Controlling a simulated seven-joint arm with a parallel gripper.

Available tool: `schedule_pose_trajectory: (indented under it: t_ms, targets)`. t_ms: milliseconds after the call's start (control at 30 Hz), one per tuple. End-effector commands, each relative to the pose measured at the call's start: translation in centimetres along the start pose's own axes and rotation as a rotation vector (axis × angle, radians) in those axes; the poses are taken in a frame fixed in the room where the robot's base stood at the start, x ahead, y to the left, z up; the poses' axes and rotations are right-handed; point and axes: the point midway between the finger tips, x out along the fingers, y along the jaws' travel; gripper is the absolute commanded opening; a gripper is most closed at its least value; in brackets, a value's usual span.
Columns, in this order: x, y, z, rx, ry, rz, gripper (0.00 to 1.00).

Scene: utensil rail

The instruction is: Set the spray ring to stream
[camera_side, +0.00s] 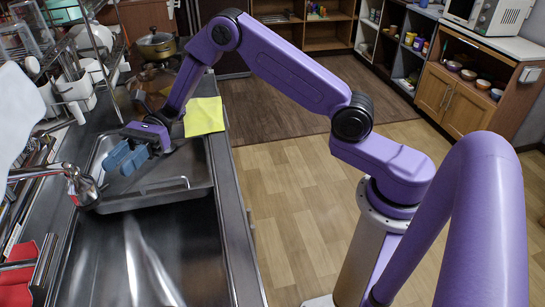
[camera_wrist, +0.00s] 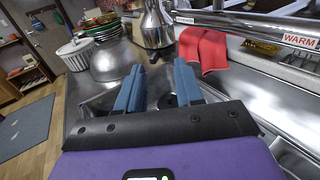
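A chrome faucet spray head (camera_side: 84,190) hangs at the end of its spout over the near side of the sink tray in the side view. In the wrist view a chrome, cone-shaped head (camera_wrist: 154,22) stands beyond my fingertips, with a dark band at its lower end. I cannot make out the spray ring or its setting marks clearly. My gripper (camera_side: 126,158) is above the tray, behind the spray head and apart from it. In the wrist view my gripper (camera_wrist: 157,82) has its two blue fingers spread with nothing between them.
A metal tray (camera_side: 170,193) sits across the sink, and the near basin (camera_side: 150,255) is open. A yellow cloth (camera_side: 204,116) lies on the edge. Dish racks line the left. A chrome bar labelled WARM (camera_wrist: 300,40) and a red cloth (camera_wrist: 207,50) show at right.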

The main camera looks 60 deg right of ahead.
Motion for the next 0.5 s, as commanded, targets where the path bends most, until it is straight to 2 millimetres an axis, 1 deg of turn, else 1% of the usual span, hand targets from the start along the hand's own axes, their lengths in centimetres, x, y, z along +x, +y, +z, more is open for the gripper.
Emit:
schedule_pose_trajectory:
  t_ms: [33,100,500]
  targets:
    - [-1.0,-0.1,0.0,0.0,-0.001,-0.005,0.36]
    - [-2.2,-0.1,0.0,0.0,0.0,-0.005,0.36]
    - [-9.0,-0.1,0.0,-0.001,-0.001,-0.005,0.36]
